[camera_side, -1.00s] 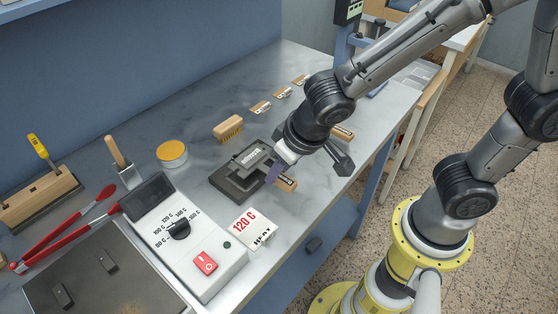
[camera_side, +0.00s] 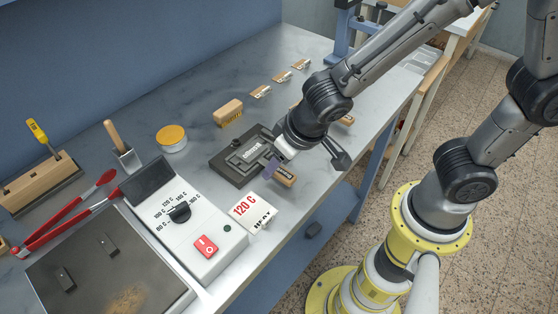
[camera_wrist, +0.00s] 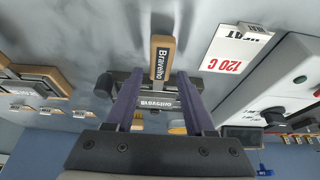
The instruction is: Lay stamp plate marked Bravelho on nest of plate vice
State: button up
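The plate vice (camera_side: 222,168) is a dark block on the grey bench. A grey stamp plate with mirrored Bravelho lettering (camera_side: 250,152) lies flat on top of it. In the wrist view this plate (camera_wrist: 156,102) shows between the two purple fingers, seemingly beyond them. My gripper (camera_side: 269,173) is at the vice's right front edge, beside the plate. The far finger is hidden in the side view. A wooden block labelled Bravelho (camera_wrist: 162,50) lies just past the fingertips.
A 120 C card (camera_side: 243,206) and a heater controller (camera_side: 190,222) stand in front of the vice. Several small tagged pieces line the back. Red tongs (camera_side: 65,222) lie left.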

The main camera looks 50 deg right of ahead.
jog(key=shift+o, duration=0.7)
jog(key=shift+f, duration=0.1)
jog(key=v, duration=1.4)
jog(key=shift+d, duration=0.1)
jog(key=s+d+r+m+t, duration=0.1)
jog(key=s+d+r+m, duration=0.1)
jog(key=d, duration=0.6)
jog(key=s+d+r+m, duration=0.1)
jog(key=s+d+m, duration=0.1)
jog(key=d, duration=0.5)
jog(key=s+n, duration=0.1)
jog(key=s+f+n, duration=0.2)
jog(key=n, duration=0.1)
jog(key=shift+s, duration=0.3)
